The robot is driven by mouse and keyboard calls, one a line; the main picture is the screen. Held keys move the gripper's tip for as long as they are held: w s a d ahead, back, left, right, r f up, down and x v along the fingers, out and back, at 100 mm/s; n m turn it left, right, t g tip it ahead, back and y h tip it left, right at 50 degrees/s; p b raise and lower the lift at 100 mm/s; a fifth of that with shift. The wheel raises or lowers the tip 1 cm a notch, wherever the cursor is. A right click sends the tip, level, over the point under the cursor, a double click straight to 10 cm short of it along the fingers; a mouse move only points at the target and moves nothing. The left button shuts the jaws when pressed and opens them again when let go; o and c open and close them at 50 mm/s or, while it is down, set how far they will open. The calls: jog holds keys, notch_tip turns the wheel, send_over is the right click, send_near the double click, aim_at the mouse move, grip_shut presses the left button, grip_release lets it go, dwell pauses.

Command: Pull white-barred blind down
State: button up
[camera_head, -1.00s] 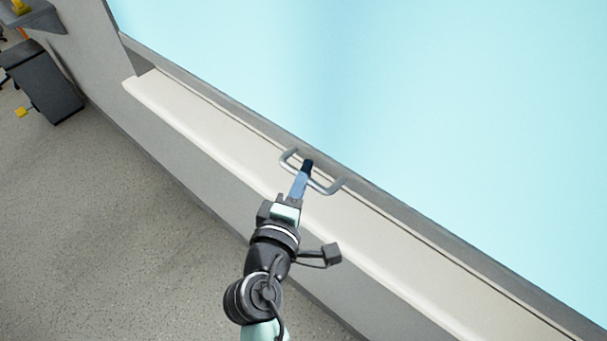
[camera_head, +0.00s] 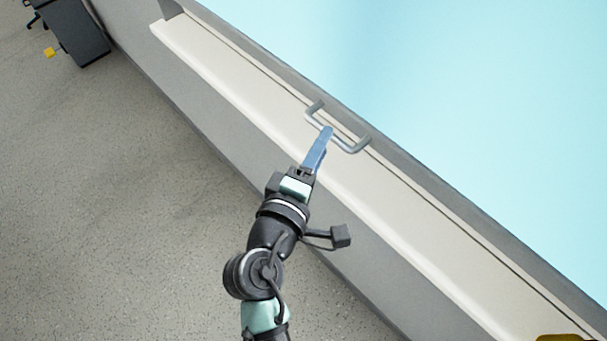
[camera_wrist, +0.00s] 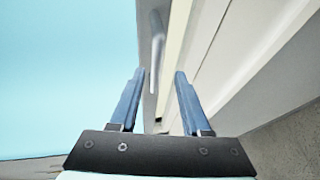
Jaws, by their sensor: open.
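The blind is a large pale blue sheet (camera_head: 450,100) with a grey rail along its lower edge. A grey, U-shaped bar handle (camera_head: 351,148) stands out from that rail, above the cream sill. My gripper (camera_head: 327,130) is at the near side of the handle, its blue fingers pointing at the bar. In the wrist view my gripper (camera_wrist: 159,72) is open, with nothing held between the fingers. The bar (camera_wrist: 158,50) shows ahead, in line with the gap between them. I cannot tell whether a finger touches it.
The long cream sill (camera_head: 235,75) runs diagonally under the blind, above a grey wall. Speckled floor (camera_head: 120,200) lies open at the left. A dark cabinet (camera_head: 75,35) stands at the upper left. Part of a yellow thing (camera_head: 568,338) shows at the lower right.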

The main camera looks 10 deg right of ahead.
jog(key=b+v, duration=0.1)
jog(key=v, duration=0.8)
jog(key=shift+f, duration=0.15)
jog(key=w+a+r+m+t+y+p, duration=0.1)
jog(key=w+r+m+t+y, duration=0.3)
jog(key=r, duration=0.7)
jog(key=w+a+r+m+t+h+p, duration=0.1)
jog(key=w+a+r+m+t, duration=0.15)
jog(key=w+r, duration=0.6)
jog(key=s+r+m+t+y, duration=0.1)
jog(key=s+r+t+y, duration=0.1)
jog(key=r, duration=0.8)
jog(key=s+r+m+t+y+p, duration=0.1)
jog(key=s+r, duration=0.4)
jog(key=r, duration=0.5)
jog(key=s+r+m+t+y, duration=0.2)
jog(key=r+t, duration=0.3)
jog(key=r, duration=0.5)
jog(key=shift+s+r+y, duration=0.3)
jog(key=shift+s+y, duration=0.1)
jog(key=shift+s, duration=0.45)
jog(key=shift+a, duration=0.2)
